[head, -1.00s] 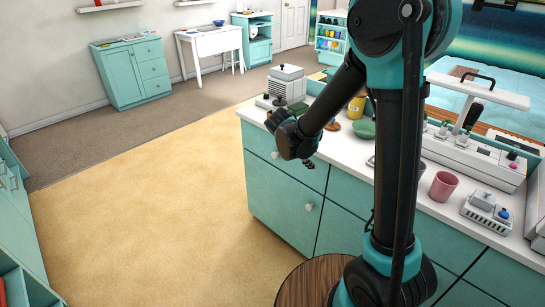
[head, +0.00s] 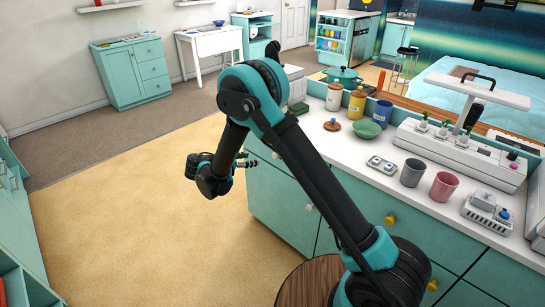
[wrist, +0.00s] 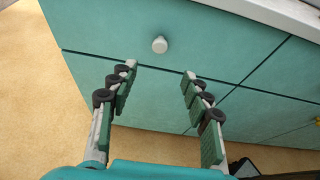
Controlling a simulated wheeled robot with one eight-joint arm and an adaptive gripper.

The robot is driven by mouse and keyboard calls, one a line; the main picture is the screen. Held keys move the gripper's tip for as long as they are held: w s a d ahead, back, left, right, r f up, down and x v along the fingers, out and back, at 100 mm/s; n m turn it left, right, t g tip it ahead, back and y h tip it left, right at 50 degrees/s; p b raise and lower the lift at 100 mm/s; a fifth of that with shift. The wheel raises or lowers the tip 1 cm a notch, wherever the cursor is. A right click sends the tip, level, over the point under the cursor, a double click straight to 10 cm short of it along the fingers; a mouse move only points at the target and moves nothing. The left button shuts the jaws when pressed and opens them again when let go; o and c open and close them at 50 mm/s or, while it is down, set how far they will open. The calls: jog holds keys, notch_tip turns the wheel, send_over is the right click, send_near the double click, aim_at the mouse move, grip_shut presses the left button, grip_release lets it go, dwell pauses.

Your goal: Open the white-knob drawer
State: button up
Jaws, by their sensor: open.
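In the wrist view a white knob (wrist: 160,44) sticks out from a teal drawer front (wrist: 100,35) just below the white countertop edge. My gripper (wrist: 159,72) is open and empty. Its two fingers point at the drawer front, with the knob straight ahead of the gap, beyond the fingertips. I see no contact between the fingers and the knob. In the head view my gripper (head: 250,159) is at the near left end of the teal counter. A white knob (head: 309,208) shows lower on the counter front, partly beside my arm. The drawer fronts look shut.
The white countertop (head: 345,155) holds canisters, a green bowl (head: 367,130), a grey mug (head: 412,173) and a pink mug (head: 444,186). A yellow knob (head: 390,219) is on another front to the right. The tan floor (head: 110,215) left of the counter is clear.

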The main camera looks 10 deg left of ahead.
jog(key=x, duration=1.5)
jog(key=shift+f, duration=0.2)
jog(key=shift+w, duration=0.1)
jog(key=shift+c, duration=0.3)
grip_shut()
